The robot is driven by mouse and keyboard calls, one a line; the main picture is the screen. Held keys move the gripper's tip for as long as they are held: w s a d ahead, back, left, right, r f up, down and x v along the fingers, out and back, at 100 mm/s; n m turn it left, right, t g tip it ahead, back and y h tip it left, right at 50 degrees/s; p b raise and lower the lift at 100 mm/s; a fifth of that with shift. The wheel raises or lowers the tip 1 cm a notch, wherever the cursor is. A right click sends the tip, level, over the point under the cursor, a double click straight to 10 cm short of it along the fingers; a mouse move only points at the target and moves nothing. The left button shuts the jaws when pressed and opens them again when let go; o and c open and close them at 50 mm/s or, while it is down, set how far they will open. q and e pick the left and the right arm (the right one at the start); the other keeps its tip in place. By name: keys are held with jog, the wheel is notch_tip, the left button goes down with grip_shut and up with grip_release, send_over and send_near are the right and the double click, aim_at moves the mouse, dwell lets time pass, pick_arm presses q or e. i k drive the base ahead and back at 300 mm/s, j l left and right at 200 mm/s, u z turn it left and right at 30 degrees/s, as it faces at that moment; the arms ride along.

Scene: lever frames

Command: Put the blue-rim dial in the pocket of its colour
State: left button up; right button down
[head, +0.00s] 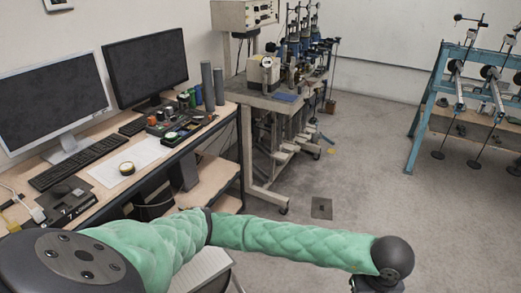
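I cannot make out a blue rim or separate pockets at this size. My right gripper is not in view.
The wooden desk (95,206) also holds two monitors (146,67), a keyboard (72,172) and two grey upright cylinders (207,87) near its far end. A lab bench (268,97) with apparatus stands behind it. A blue frame (426,108) stands at the right.

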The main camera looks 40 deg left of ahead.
aim_at(182, 134)
jog(key=i+u, duration=0.35)
jog(key=i, duration=0.15)
jog(key=i+u, duration=0.35)
jog(key=i, duration=0.15)
jog(key=i+l+u, duration=0.35)
jog(key=i, duration=0.15)
jog(key=i+l+u, duration=0.1)
jog(key=i+u, duration=0.25)
jog(key=i+l+u, duration=0.15)
jog(key=u, duration=0.2)
jog(key=i+l+u, duration=0.3)
jog(key=i, duration=0.05)
